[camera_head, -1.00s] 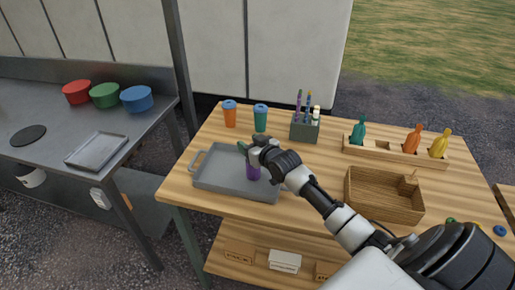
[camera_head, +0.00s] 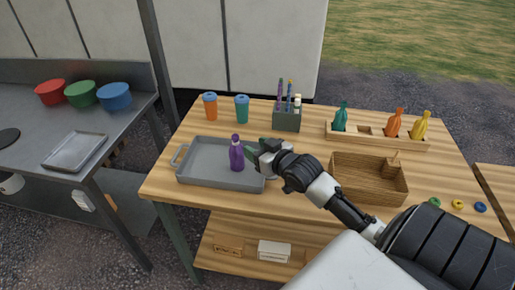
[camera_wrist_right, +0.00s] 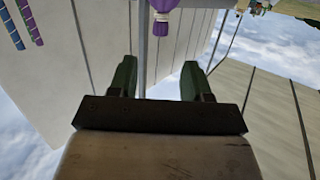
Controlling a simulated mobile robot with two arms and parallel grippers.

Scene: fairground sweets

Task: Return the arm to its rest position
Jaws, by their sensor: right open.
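My right gripper (camera_head: 256,148) is open and empty, just to the right of a purple bottle (camera_head: 237,155). The bottle stands upright in the grey tray (camera_head: 205,177) on the wooden table. In the right wrist view, the open jaws (camera_wrist_right: 156,80) have nothing between them, and part of the purple bottle (camera_wrist_right: 163,20) shows beyond them at the top edge. My right arm reaches in from the lower right, over the table. My left gripper is not in view.
A wooden box (camera_head: 370,180) lies right of my gripper. A pen holder (camera_head: 287,119), an orange cup (camera_head: 210,107), a teal cup (camera_head: 242,109) and a bottle rack (camera_head: 375,142) stand at the back. A metal counter (camera_head: 45,185) is at the left.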

